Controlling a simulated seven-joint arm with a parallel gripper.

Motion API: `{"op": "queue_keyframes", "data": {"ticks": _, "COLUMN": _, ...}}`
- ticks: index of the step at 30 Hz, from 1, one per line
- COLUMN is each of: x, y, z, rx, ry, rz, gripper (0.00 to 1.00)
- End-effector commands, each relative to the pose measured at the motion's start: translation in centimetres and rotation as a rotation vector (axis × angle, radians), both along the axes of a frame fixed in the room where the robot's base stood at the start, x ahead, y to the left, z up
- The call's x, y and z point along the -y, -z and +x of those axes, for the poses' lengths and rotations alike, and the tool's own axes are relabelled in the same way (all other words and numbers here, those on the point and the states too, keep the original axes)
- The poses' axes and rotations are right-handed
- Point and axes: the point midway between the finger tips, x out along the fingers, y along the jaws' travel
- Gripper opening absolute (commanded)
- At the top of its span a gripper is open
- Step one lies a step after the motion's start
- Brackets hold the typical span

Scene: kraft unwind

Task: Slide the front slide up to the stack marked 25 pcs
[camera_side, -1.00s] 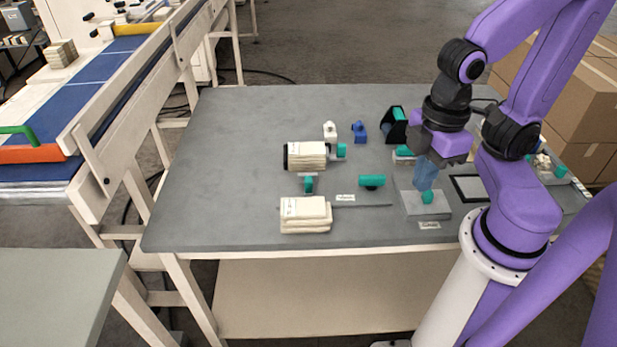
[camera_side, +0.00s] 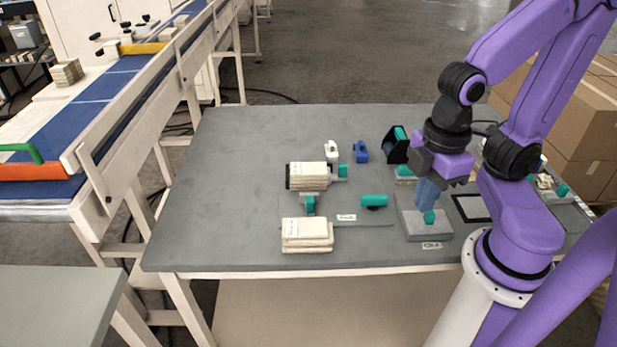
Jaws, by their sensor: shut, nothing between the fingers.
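A cream stack (camera_side: 308,176) with a dark edge on its left stands near the middle of the table; print on the stacks is too small to read. A teal-handled slide (camera_side: 309,204) sits at its near side, apparently the front slide, and another teal-handled slide (camera_side: 342,171) is at its right. I cannot tell whether either touches the stack. A second cream stack (camera_side: 306,241) lies closer to the front edge. My gripper (camera_side: 424,207) is shut and empty, pointing down, well right of both stacks. Its blue fingers are just above or beside a teal knob (camera_side: 430,217) on a grey block (camera_side: 428,232).
A teal cylinder (camera_side: 373,200) lies between the stacks and my gripper. A thin rod (camera_side: 365,226) lies right of the nearer stack. White (camera_side: 332,151) and blue (camera_side: 361,152) pieces and a black holder (camera_side: 395,147) stand behind. The table's left side (camera_side: 215,200) is clear.

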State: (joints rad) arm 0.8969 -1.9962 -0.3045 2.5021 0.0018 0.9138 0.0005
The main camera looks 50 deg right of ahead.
Motion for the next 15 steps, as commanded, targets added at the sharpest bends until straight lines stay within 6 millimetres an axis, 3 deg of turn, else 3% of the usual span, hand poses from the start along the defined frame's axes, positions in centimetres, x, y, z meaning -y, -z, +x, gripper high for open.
{"op": "queue_keyframes", "data": {"ticks": 5, "x": 0.0, "y": 0.0, "z": 0.0, "rx": 0.0, "ry": 0.0, "rz": 0.0, "gripper": 0.03}}
{"op": "queue_keyframes", "data": {"ticks": 9, "x": -0.2, "y": -0.1, "z": 0.5, "rx": -0.001, "ry": 0.033, "rz": 0.0, "gripper": 0.47}}
{"op": "queue_keyframes", "data": {"ticks": 15, "x": -1.4, "y": -0.4, "z": 3.9, "rx": -0.007, "ry": 0.275, "rz": -0.004, "gripper": 0.47}}
